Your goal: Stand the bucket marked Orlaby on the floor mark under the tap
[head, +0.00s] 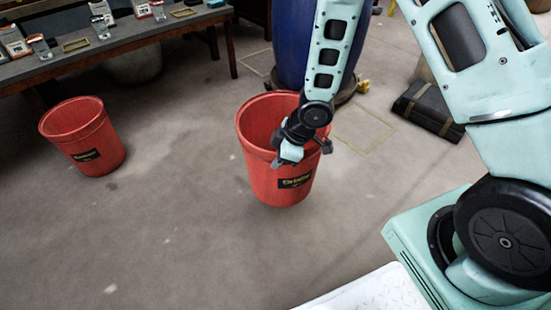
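A red bucket (262,180) stands upright in mid-picture in the head view. Its dark label has yellow letters that seem to read Orlaby. My gripper (303,150) is at the front right of its rim, pointing down, and overlaps the rim in the picture. I cannot tell whether the fingers are closed on the wall. A thin yellow outline on the floor (366,132) lies to the right of the bucket, partly hidden by my arm. A small yellow fitting (363,87), perhaps the tap, shows beside the blue vat (290,40).
Another red bucket (82,140) with a dark label stands at left. A table (140,35) with small items is behind it. A second yellow floor outline (256,63) lies left of the vat. A black case (428,107) is at right. The front left floor is clear.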

